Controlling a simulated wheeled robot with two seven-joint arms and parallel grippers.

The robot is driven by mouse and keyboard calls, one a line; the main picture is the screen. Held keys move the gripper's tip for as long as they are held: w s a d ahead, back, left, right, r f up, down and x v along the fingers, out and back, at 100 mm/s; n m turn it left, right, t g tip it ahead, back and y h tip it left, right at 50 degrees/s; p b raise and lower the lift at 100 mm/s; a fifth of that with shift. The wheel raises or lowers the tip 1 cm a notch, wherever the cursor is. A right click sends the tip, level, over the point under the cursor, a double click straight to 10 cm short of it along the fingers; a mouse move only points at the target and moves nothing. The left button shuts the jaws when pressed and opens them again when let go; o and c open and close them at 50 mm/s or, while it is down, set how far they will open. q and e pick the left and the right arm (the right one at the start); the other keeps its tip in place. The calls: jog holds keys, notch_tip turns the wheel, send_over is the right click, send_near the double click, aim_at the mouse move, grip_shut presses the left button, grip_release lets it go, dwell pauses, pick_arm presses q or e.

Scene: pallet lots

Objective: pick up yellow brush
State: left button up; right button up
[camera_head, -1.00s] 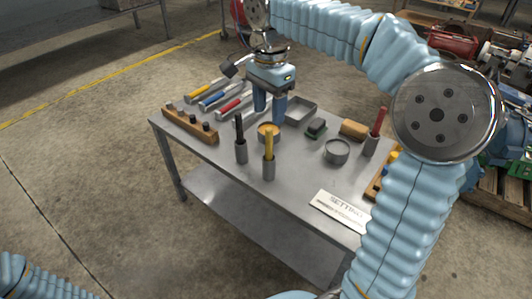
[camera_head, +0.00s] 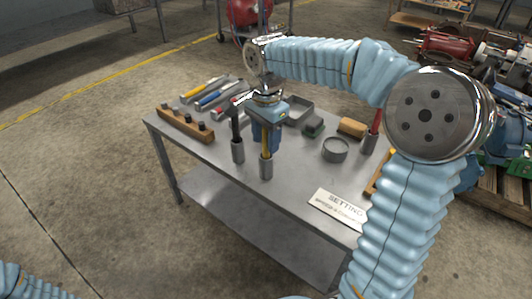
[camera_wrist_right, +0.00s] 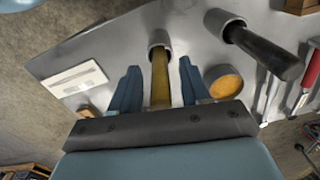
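The yellow brush (camera_head: 264,147) stands upright in a grey cup (camera_head: 266,168) near the table's front edge. Much of its handle is hidden behind or between my right gripper's fingers in the head view. My right gripper (camera_head: 267,138) is above the cup. In the right wrist view, its two blue fingers (camera_wrist_right: 158,68) are spread apart on either side of the yellow handle (camera_wrist_right: 160,88), with gaps on both sides. My left gripper is out of view; only a piece of my left arm shows at the bottom left.
A black-handled tool in a grey cup (camera_head: 238,152) stands close to the left. A round tin with yellow contents (camera_wrist_right: 224,82) is also close. A red-handled tool (camera_head: 376,121), an empty round dish (camera_head: 335,150) and a sign (camera_head: 338,208) are to the right.

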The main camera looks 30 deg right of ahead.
grip_shut()
